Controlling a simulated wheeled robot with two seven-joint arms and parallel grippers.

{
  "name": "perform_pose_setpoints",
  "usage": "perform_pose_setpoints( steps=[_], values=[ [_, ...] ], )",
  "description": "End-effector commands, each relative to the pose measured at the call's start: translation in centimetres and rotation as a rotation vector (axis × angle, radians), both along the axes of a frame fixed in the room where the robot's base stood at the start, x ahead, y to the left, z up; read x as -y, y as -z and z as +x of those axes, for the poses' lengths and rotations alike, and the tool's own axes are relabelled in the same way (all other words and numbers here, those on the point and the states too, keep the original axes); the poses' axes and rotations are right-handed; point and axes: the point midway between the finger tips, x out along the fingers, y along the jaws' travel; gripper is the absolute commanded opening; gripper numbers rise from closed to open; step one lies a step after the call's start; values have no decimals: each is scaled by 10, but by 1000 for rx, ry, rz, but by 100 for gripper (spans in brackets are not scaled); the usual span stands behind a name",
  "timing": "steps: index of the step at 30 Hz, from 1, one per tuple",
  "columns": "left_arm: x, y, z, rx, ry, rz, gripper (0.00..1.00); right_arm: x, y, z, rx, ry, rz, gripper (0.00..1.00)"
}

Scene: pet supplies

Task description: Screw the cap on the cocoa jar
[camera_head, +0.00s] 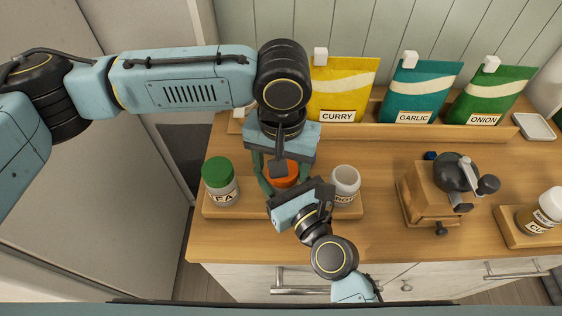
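An orange cap (285,174) shows in the middle of the wooden jar tray, on or above a jar whose body and label are hidden by my grippers. My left gripper (283,182) points down from above, with its fingers on either side of the orange cap; whether they press on it cannot be told. My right gripper (298,192) reaches in from the front, low at the middle jar; its fingertips are mostly hidden, and I cannot tell what they hold. No cocoa label is readable.
A green-capped tea jar (221,182) stands left on the wooden tray (232,211). A pale-topped jar (345,185) stands right. A wooden grinder (430,194) is farther right. Curry (343,88), garlic (420,92) and onion (488,96) packets line the back rack.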

Motion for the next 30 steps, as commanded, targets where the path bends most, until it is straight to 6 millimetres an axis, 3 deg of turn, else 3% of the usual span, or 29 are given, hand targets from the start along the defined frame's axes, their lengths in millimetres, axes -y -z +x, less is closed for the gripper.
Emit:
perform_pose_setpoints(
  steps=[12,21,30],
  values=[
    [3,-44,-2,-3,8,-10,72,0,1,0,-1,0,0,0],
    [2,-46,-1,-2,1,-7,69,0,1,0,-1,0,0,0],
    [2,-74,0,2,-220,-6,69,0,1,0,-1,0,0,0]
  ],
)
